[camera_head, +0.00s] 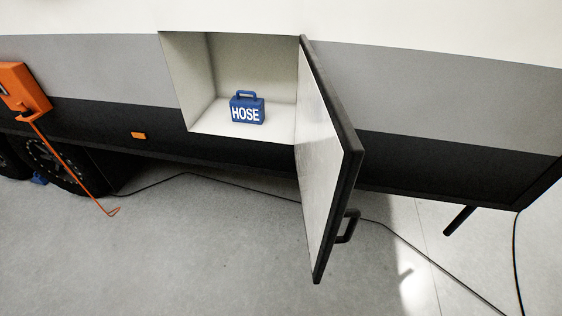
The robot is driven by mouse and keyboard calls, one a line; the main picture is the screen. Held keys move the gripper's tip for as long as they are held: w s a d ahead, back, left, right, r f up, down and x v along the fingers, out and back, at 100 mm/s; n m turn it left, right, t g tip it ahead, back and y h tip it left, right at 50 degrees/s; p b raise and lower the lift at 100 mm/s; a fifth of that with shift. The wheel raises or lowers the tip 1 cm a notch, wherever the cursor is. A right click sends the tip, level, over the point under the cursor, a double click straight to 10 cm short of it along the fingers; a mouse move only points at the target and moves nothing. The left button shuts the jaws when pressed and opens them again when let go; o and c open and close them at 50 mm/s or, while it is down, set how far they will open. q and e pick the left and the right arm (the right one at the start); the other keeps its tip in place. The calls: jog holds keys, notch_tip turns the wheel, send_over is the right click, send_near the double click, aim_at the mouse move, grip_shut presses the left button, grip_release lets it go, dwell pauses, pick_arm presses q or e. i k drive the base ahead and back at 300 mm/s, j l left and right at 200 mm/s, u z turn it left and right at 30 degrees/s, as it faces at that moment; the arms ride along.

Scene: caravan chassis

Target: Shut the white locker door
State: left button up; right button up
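The white locker door (322,155) stands wide open in the head view. It is hinged at the right side of the locker opening and swings out toward me, with its white inner face to the left and a black edge. A black handle (348,226) sticks out on the right side of the door near its free end. The open locker (188,85) is a pale recess in the caravan side. A blue box labelled HOSE (247,108) sits inside on its floor. Neither of my grippers shows in this view.
An orange box (24,87) with an orange cord hangs on the caravan side at left, above a black wheel (52,163). A black cable (412,246) runs across the grey floor. A black leg (459,220) slants below the caravan at right. The floor before the locker is mostly clear.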

aim_at(329, 153)
jog(key=i+l+u, duration=0.15)
jog(key=l, duration=0.15)
jog(key=i+l+u, duration=0.1)
jog(key=l, duration=0.2)
jog(key=i+l+u, duration=0.15)
jog(key=l, duration=0.15)
jog(key=i+l+u, duration=0.15)
jog(key=l, duration=0.15)
